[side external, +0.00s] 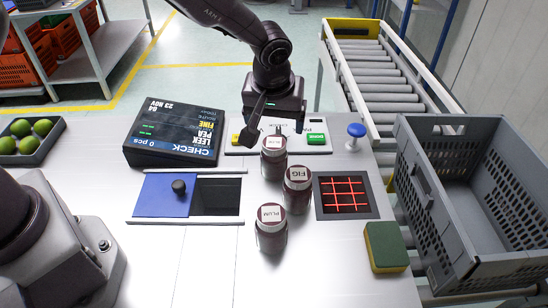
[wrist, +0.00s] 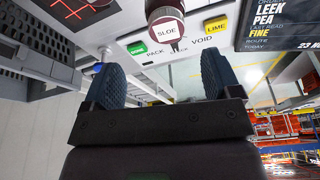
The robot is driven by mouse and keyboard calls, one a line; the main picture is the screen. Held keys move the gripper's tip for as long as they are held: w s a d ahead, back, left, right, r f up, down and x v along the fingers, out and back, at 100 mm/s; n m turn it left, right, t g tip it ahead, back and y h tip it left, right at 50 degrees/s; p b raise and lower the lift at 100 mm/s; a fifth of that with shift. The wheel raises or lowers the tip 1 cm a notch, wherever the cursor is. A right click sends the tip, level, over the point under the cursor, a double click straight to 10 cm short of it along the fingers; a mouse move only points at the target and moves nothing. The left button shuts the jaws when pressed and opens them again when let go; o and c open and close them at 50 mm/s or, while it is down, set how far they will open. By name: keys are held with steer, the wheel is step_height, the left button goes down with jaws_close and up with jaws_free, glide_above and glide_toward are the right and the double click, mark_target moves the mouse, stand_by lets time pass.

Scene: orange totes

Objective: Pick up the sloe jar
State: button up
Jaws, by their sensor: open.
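The sloe jar (side external: 273,160) is a dark jar with a white-labelled lid, standing upright on the white table, the farthest of three jars in the side view. Its label reads SLOE in the wrist view (wrist: 168,28), at the top centre. My gripper (side external: 265,131) is just behind the sloe jar in the side view, its fingers partly hidden. In the wrist view my gripper (wrist: 161,75) has its two blue pads spread wide with nothing between them; the jar lies beyond the tips.
The fig jar (side external: 297,194) stands close to the sloe jar, and the plum jar (side external: 271,236) is nearer the camera. A black display box (side external: 175,135), a blue sliding panel (side external: 163,198), a red-lit scanner grid (side external: 345,194), a sponge (side external: 386,246) and a grey crate (side external: 480,130) surround them.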

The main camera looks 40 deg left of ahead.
mark_target(274, 142)
steer(key=x, duration=0.4)
steer(key=shift+a+f, duration=0.1)
steer(key=shift+f, duration=0.15)
steer(key=x, duration=0.2)
steer(key=a+x, duration=0.1)
steer(key=x, duration=0.1)
steer(key=shift+w+f, duration=0.15)
steer(key=shift+f, duration=0.35)
steer(key=shift+r, duration=0.1)
steer(key=c, duration=1.2)
